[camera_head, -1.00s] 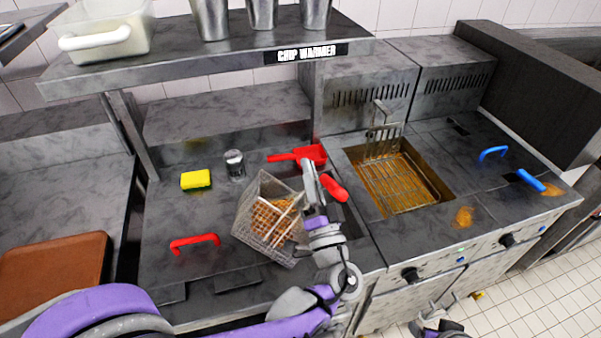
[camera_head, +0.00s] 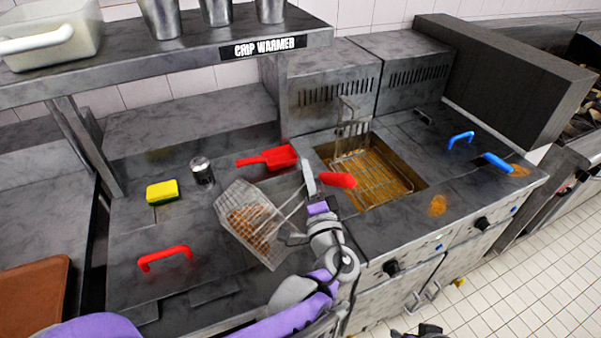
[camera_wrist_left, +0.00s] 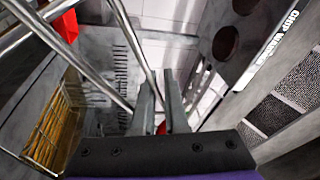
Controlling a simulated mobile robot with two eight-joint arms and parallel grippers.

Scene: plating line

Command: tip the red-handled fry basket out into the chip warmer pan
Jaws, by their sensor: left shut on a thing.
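The red-handled fry basket (camera_head: 231,206) is a wire mesh basket with golden chips (camera_head: 254,222) inside. It hangs tilted over the counter left of the fryer. My left gripper (camera_head: 311,182) is shut on its red handle (camera_head: 338,180). In the left wrist view, a bit of red handle (camera_wrist_left: 161,128) shows between the two fingers (camera_wrist_left: 160,105). The "CHIP WARMER" sign (camera_head: 264,46) is on the shelf edge above. I cannot make out the warmer pan clearly; the basket and my arm cover part of that counter. A dark tip of my right gripper (camera_head: 420,331) shows at the bottom edge.
A red scoop (camera_head: 268,159) lies behind the basket. The fryer well (camera_head: 405,187) with a second wire basket (camera_head: 352,140) is to the right. A yellow sponge (camera_head: 162,191), a metal shaker (camera_head: 202,170) and a red bar handle (camera_head: 165,257) are left. Blue handles (camera_head: 497,162) are far right.

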